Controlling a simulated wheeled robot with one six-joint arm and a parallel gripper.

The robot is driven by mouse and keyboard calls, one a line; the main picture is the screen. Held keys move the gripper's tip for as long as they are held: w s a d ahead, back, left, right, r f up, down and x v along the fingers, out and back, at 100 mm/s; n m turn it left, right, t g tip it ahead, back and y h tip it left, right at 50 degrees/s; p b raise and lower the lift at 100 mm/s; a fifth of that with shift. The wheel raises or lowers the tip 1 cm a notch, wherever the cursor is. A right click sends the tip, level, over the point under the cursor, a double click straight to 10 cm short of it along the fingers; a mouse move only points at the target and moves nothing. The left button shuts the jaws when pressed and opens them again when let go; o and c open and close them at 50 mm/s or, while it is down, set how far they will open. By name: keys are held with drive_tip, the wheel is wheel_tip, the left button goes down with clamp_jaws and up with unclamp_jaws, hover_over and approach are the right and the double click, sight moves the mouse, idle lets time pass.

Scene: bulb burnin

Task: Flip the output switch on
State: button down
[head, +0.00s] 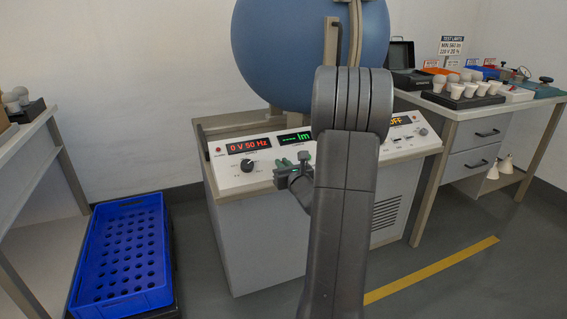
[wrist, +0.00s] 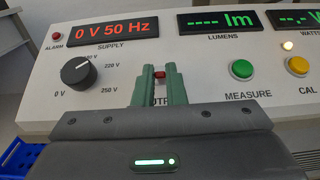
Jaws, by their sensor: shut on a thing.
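The white console's sloped panel (wrist: 120,75) carries a supply display (wrist: 112,30) reading "0 V 50 Hz" in red. My gripper (wrist: 160,75), with green fingers, is at the panel between the black supply knob and the green button; it also shows in the head view (head: 293,163). Its fingers are shut around the spot above the partly hidden "OUTPUT" label, on the output switch. The switch is mostly hidden by the fingers. A small red part (wrist: 159,73) shows between the fingertips; I cannot tell whether it is a lamp or the switch tip.
The black supply knob (wrist: 89,75) is left of the fingers. The green MEASURE button (wrist: 242,69) and yellow CAL button (wrist: 297,65) are to the right. A blue sphere (head: 285,45) rises behind the console. A blue crate (head: 125,250) stands on the floor at left.

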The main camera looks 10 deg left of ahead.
drive_tip(key=r+g+p, duration=0.1)
drive_tip(key=p, duration=0.2)
drive_tip(key=shift+w+a+r+h+p, duration=0.1)
drive_tip(key=shift+r+h+p, duration=0.1)
drive_tip(key=shift+h+p, duration=0.2)
drive_tip(key=g+h+p, duration=0.1)
drive_tip(key=p, duration=0.4)
drive_tip(key=r+g+p, duration=0.1)
drive_tip(key=p, duration=0.5)
drive_tip(key=shift+w+a+g+h, duration=0.25)
drive_tip(key=shift+w+g+h, duration=0.05)
drive_tip(key=shift+w+h, duration=0.1)
drive_tip(key=shift+w+r+g+p, duration=0.1)
drive_tip(key=shift+g+p, duration=0.2)
drive_tip(key=shift+p, duration=0.85)
drive_tip(key=g+h+p, duration=0.1)
drive_tip(key=p, duration=0.7)
drive_tip(key=w+a+r+g+h+p, duration=0.1)
drive_tip(key=p, duration=0.8)
drive_tip(key=shift+g, duration=0.4)
drive_tip(key=p, duration=0.3)
drive_tip(key=g+p, duration=0.1)
drive_tip(key=p, duration=0.3)
drive_tip(key=shift+w+a+f+h, duration=0.15)
drive_tip(key=shift+w+h, duration=0.1)
drive_tip(key=shift+h, duration=0.15)
drive_tip(key=shift+f+p, duration=0.25)
drive_tip(key=shift+p, duration=0.95)
drive_tip(key=c, duration=1.5)
unclamp_jaws()
